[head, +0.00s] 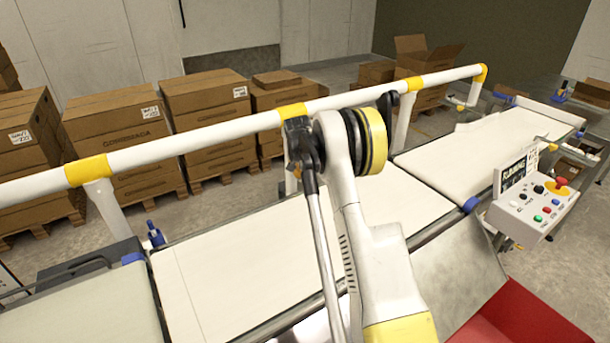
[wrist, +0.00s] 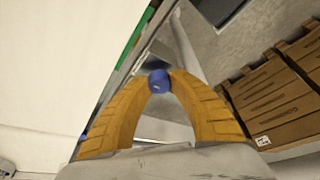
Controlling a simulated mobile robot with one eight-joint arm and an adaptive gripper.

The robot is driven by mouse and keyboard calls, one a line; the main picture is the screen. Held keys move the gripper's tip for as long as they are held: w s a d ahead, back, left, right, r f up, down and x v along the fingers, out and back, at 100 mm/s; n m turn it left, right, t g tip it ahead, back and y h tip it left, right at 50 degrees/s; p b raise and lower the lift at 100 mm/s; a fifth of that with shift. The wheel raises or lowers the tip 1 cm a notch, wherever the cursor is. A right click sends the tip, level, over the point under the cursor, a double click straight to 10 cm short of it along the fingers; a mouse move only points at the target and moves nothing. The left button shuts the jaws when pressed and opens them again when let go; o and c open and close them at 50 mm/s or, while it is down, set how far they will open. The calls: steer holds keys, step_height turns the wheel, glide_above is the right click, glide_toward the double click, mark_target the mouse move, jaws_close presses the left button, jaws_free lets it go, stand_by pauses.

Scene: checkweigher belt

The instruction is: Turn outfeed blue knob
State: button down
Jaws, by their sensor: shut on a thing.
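In the wrist view, the blue knob (wrist: 159,80) sits between the tips of my gripper's two orange fingers. My gripper (wrist: 160,78) is shut on it, with a fingertip against each side. Only the knob's rounded end shows, and its turn angle cannot be told. In the head view my white arm covers the middle of the scene, and neither my gripper nor the held knob can be made out there.
A white guard rail (head: 190,143) with yellow bands crosses above the white belts (head: 250,265). A control box (head: 535,207) with buttons stands at the right. Another blue knob (head: 155,236) shows by the left belt. Stacked cartons (head: 120,140) stand behind.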

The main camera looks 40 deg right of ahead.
steer(key=c, duration=1.1)
jaws_free()
steer(key=shift+r, duration=0.1)
steer(key=v, duration=1.1)
steer(key=shift+r, duration=0.35)
steer(key=shift+s+a, duration=0.1)
